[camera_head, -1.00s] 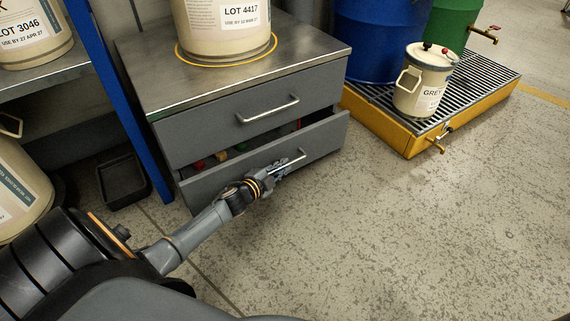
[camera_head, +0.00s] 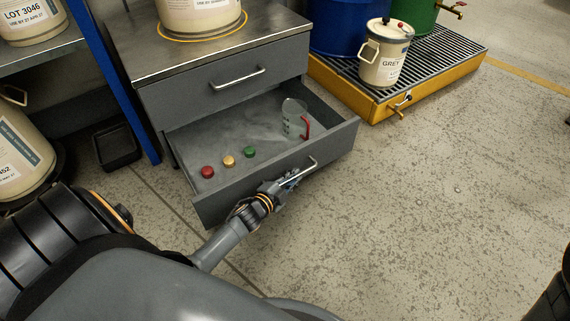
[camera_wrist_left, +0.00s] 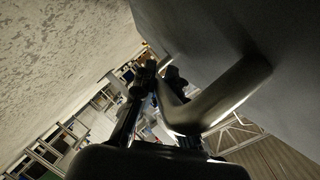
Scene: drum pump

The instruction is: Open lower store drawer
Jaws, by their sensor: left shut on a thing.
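The lower store drawer (camera_head: 277,178) of the grey cabinet is pulled well out in the head view. My left gripper (camera_head: 287,181) is shut on the drawer's bar handle (camera_head: 302,172) at the front panel. In the left wrist view the handle (camera_wrist_left: 227,95) runs between the fingers of the left gripper (camera_wrist_left: 160,80), beside the dark drawer front. Inside the drawer are a red cap (camera_head: 207,172), a yellow cap (camera_head: 229,162), a green cap (camera_head: 249,152) and a clear jug with a red handle (camera_head: 294,119). My right gripper is not in view.
The upper drawer (camera_head: 222,83) is closed above. A yellow-edged spill pallet (camera_head: 365,103) with a cream container (camera_head: 384,58) and drums stands to the right. A blue post (camera_head: 108,80) and black tray (camera_head: 117,146) are left.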

